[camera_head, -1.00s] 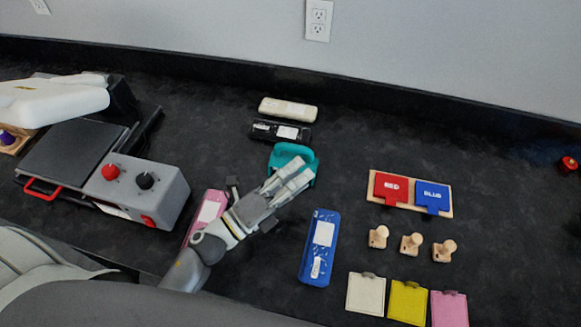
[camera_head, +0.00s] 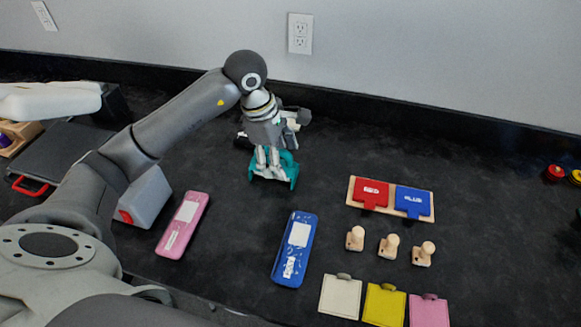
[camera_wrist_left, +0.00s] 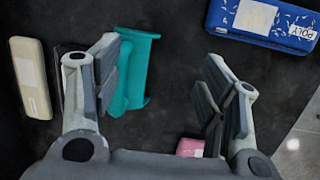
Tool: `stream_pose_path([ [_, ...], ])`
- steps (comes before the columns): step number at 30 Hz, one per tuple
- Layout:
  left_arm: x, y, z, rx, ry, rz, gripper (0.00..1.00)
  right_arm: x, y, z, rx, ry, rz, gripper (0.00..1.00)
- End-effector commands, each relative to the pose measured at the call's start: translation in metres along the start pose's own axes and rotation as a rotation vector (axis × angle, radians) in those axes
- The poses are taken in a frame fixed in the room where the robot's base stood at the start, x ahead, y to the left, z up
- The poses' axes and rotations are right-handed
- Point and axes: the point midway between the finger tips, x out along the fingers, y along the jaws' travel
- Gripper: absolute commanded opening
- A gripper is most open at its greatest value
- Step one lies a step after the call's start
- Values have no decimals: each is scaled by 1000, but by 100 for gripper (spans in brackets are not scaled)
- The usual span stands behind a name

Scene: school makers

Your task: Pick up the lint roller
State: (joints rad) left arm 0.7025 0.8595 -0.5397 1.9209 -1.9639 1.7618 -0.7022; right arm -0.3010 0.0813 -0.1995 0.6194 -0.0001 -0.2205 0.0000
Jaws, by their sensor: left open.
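The teal object (camera_head: 285,168), which I take to be the lint roller, lies on the dark table behind the blue case. My left gripper (camera_head: 270,158) hangs over it from the far side, fingers down, hiding part of it. In the left wrist view my left gripper (camera_wrist_left: 163,88) is open, and the teal object (camera_wrist_left: 138,72) lies between the fingers, close to the left-hand one, which covers part of it. I cannot tell whether they touch. My right gripper is not in view.
A pink case (camera_head: 183,224) and a blue case (camera_head: 295,248) lie nearer. A cream case (camera_wrist_left: 30,80) and a mostly hidden dark case lie beside the left-hand finger. Red and blue plates (camera_head: 372,192), wooden pegs and coloured tiles are at the right. A grey machine (camera_head: 143,200) is left.

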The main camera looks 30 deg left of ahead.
Motion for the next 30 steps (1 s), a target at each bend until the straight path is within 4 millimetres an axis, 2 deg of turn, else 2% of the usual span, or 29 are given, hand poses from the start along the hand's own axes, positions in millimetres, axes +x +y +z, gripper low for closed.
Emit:
stream_pose_path([
  [1, -9, 9, -16, -8, 61, 27, 67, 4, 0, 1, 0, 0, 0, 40],
  [3, -15, 15, -35, -20, 130, 52, 67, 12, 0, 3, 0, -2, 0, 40],
  [8, -25, 22, -56, -39, 208, 74, 67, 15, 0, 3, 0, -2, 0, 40],
  [15, 8, 24, -64, -41, 212, 72, 67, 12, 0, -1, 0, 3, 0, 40],
  [23, 29, 26, -68, -39, 210, 74, 67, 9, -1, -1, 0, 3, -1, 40],
  [30, 62, 28, -74, -42, 209, 73, 67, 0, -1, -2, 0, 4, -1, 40],
])
